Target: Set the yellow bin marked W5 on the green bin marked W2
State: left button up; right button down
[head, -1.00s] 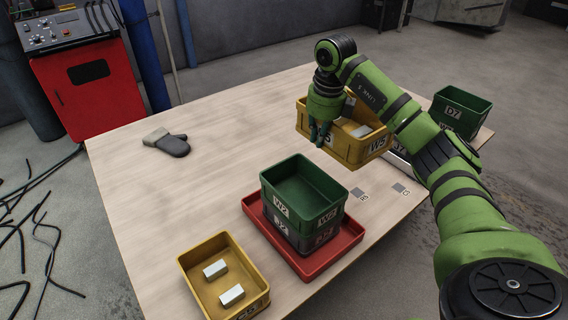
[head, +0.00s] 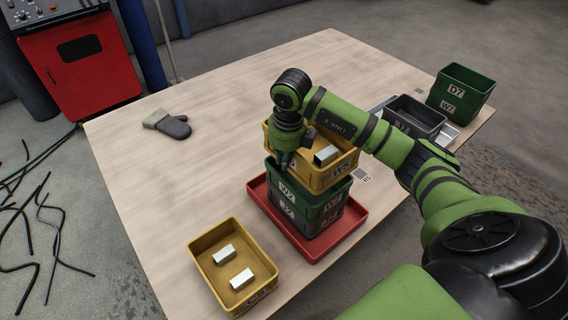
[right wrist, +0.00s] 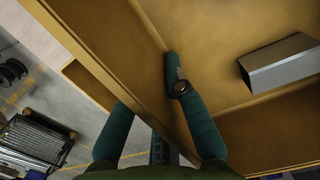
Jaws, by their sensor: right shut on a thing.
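The yellow bin marked W5 (head: 341,174) is over the green bin marked W2 (head: 316,212), roughly lined up with it. I cannot tell whether its base touches the green rim. My right gripper (head: 284,162) is shut on its left wall. The right wrist view shows the gripper (right wrist: 146,98) with one finger inside the yellow bin (right wrist: 215,45) and one outside. A silvery block (head: 326,155) lies in this bin. The green bin stands on a dark grey bin (head: 322,226) in a red tray (head: 352,212). The yellow bin hides the green bin's opening. My left gripper is not seen.
Another yellow bin (head: 207,240) with two silvery blocks stands at the front left.

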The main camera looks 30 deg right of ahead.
aim_at(283, 180)
notch_tip(283, 180, down, 4)
jog(key=shift+r+p, duration=0.1)
jog(key=shift+p, duration=0.8)
jog(key=shift+f+b, duration=0.7)
jog(key=shift+f, duration=0.1)
jog(key=c, duration=1.3)
grip_release()
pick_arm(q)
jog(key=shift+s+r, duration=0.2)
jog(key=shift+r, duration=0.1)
